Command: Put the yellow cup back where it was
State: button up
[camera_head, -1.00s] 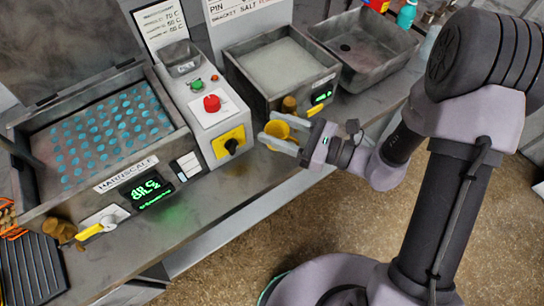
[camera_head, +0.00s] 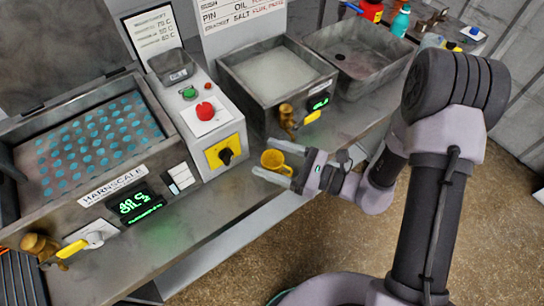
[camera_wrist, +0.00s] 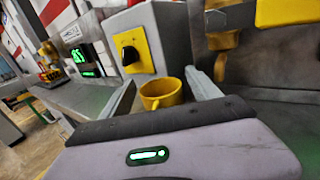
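The yellow cup (camera_head: 276,161) is between the two fingers of my gripper (camera_head: 273,166), just in front of the small tank and the control box. In the wrist view the cup (camera_wrist: 162,93) shows its open mouth, upright or nearly so, with one finger on each side. My gripper (camera_wrist: 163,95) appears shut on it. The cup is held in the air near the bench's front edge. The gripper hides part of its side.
The control box (camera_head: 212,125) has a black knob on a yellow plate. The small white-filled tank (camera_head: 275,70) has a brass valve (camera_head: 287,118) at its front. The heated tank (camera_head: 95,150) is at left.

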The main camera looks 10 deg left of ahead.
jog(key=shift+r, duration=0.25)
jog(key=s+d+p, duration=0.2)
jog(key=d+p, duration=0.1)
jog(key=d, duration=0.8)
jog(key=s+r+n+g+h, duration=0.6)
jog(key=s+r+n+h, duration=0.25)
jog(key=n, duration=0.25)
jog(key=s+d+r+n+t+h, duration=0.1)
jog(key=d+r+n+t+h, duration=0.3)
jog(key=d+r+t+h, duration=0.3)
notch_tip(320, 180, up, 4)
jog(key=shift+s+d+f+n+t, duration=0.35)
jog(key=shift+d+t, duration=0.4)
jog(key=shift+t, duration=0.25)
jog(key=shift+r, duration=0.1)
